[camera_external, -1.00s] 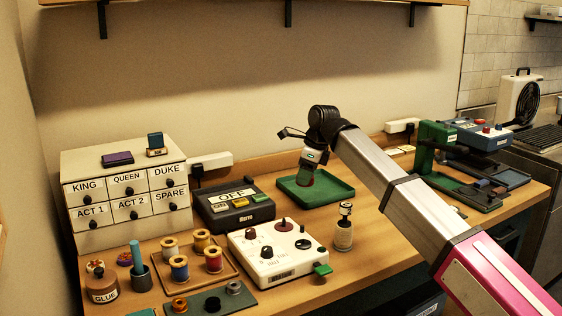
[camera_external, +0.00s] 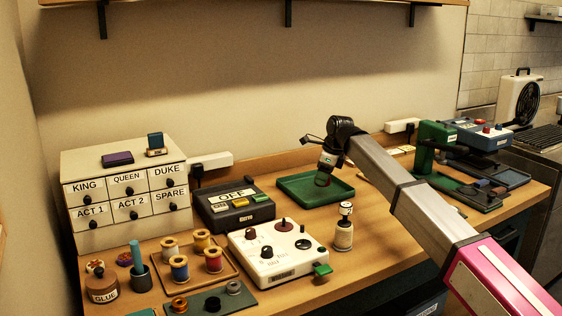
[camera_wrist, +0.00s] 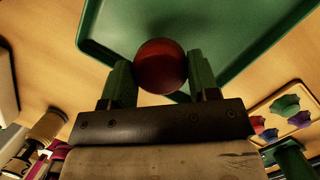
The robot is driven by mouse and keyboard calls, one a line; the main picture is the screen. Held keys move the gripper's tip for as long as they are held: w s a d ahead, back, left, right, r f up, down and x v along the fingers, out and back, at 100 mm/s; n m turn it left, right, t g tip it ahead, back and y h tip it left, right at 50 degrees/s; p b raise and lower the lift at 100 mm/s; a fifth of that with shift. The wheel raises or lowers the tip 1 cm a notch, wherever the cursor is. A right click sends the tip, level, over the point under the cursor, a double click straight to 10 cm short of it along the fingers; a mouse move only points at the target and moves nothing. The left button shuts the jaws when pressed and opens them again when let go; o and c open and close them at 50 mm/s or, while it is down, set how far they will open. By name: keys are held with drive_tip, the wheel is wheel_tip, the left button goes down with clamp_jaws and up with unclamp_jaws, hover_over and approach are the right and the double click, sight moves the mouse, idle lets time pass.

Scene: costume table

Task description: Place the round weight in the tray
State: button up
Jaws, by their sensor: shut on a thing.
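The round weight (camera_wrist: 160,66), dark red and round, sits between the two green fingers of my gripper (camera_wrist: 161,74) in the wrist view. My gripper is shut on it. The green tray (camera_wrist: 232,30) lies beyond and below the weight there, and its near rim runs close to the fingers. In the outside view the tray (camera_external: 298,187) lies at the back middle of the table, and my gripper (camera_external: 323,180) points down at its right part. The height of the weight above the tray is hard to tell.
A white control box (camera_external: 277,250) and a black box marked OFF (camera_external: 235,206) stand left of the tray. A small bottle (camera_external: 344,230) stands in front of it. Another wrist-view tray (camera_wrist: 299,119) holds several coloured pieces. The green tray's left part looks empty.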

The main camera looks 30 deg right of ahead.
drive_tip(key=shift+d+f, duration=0.1)
drive_tip(key=shift+f, duration=1.95)
drive_tip(key=shift+f, duration=0.1)
drive_tip(key=o, duration=1.1)
drive_tip(key=v, duration=1.2)
drive_tip(key=shift+w, duration=0.1)
